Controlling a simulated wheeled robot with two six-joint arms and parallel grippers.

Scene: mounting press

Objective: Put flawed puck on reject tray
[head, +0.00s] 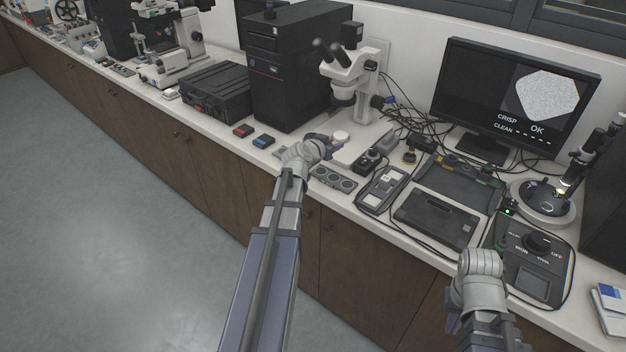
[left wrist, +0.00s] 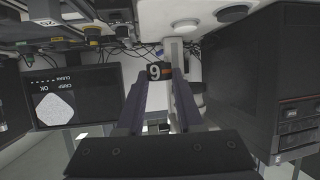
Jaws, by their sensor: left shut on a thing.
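My left gripper (head: 330,143) is over the counter near the microscope's front. In the left wrist view its two fingers (left wrist: 159,78) are shut on a small dark puck (left wrist: 155,72) with a white 9 and an orange mark, held at the fingertips. The puck's flaw cannot be made out. A small red tray-like piece (head: 243,131) and a blue one (head: 263,141) lie left of the gripper; I cannot tell for certain which is the reject tray. My right arm is at the lower right, its fingers hidden or unclear.
A grey rack with round wells (head: 333,178) lies at the counter's front edge. The stereo microscope (head: 352,75) and black tower (head: 285,70) stand behind. A monitor (head: 515,100) reads CRISP, CLEAN and OK. Control boxes and cables crowd the right side.

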